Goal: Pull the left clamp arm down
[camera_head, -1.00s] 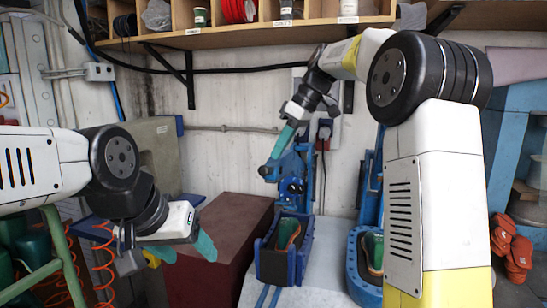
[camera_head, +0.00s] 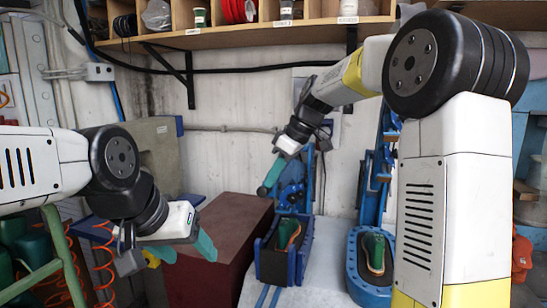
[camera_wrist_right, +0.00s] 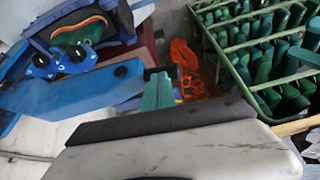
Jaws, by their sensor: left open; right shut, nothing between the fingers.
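The left clamp (camera_head: 290,196) is a blue device against the back wall, above a blue holder (camera_head: 263,268) with a green-and-orange sandal (camera_head: 288,233) in it. Its blue arm stands raised, partly hidden behind my right gripper. My right gripper (camera_head: 265,187) is shut and empty, its green fingers pointing down just left of the clamp. In the right wrist view, the shut fingers (camera_wrist_right: 158,92) are beside the end of a blue bar (camera_wrist_right: 85,90); I cannot tell whether they touch. My left gripper (camera_head: 186,250) is open and empty at the lower left.
A second blue clamp (camera_head: 373,190) stands to the right, over a round-ended blue holder (camera_head: 357,283) with another sandal (camera_head: 374,252). A dark red box (camera_head: 225,225) is left of the holders. A wooden shelf (camera_head: 240,35) runs above. A green rack (camera_wrist_right: 240,70) holds several green items.

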